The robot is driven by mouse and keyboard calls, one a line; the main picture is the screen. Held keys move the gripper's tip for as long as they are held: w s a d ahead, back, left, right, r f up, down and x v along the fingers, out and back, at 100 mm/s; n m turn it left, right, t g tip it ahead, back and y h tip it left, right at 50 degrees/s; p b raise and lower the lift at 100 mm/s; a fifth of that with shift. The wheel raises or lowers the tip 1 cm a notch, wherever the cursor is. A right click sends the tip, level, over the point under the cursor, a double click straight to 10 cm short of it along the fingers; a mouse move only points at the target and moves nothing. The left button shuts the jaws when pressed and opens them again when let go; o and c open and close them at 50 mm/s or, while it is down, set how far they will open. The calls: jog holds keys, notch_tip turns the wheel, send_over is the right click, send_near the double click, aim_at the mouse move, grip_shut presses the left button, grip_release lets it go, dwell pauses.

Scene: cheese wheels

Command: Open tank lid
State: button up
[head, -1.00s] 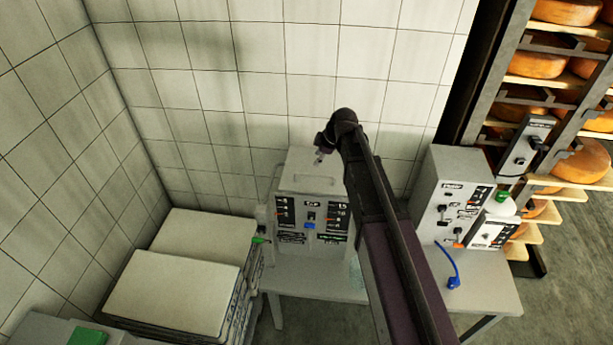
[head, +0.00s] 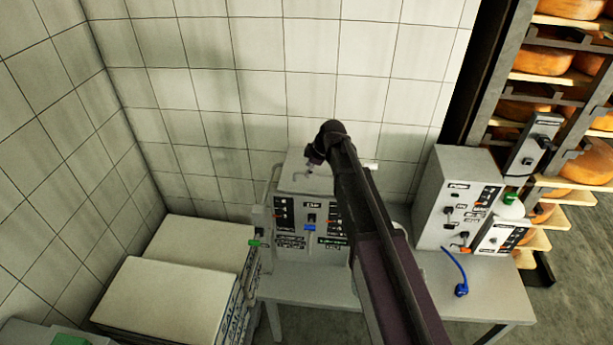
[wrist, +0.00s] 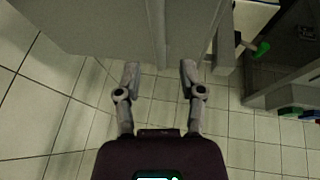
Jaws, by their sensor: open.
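The tank is most likely the grey metal box (head: 288,213) with labelled switches on its front, standing on a table against the tiled wall. Its slanted top (head: 292,180) appears closed and carries a thin handle-like bar near my gripper. My gripper (head: 312,164) is just above this top in the head view, and my arm hides the box's right part. In the wrist view my gripper (wrist: 159,72) is open, its two fingers apart with nothing held. A flat grey surface (wrist: 90,25) lies beyond the fingers. I cannot tell whether the fingers touch the bar.
A second grey control box (head: 455,185) stands at the right of the table (head: 310,288), with a blue cable (head: 455,265) beside it. Stacked white-topped blocks (head: 160,300) stand at the left. A rack with cheese wheels (head: 548,64) is at the far right.

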jog(key=shift+b+x, duration=0.65)
jog(key=shift+x, duration=0.35)
grip_shut()
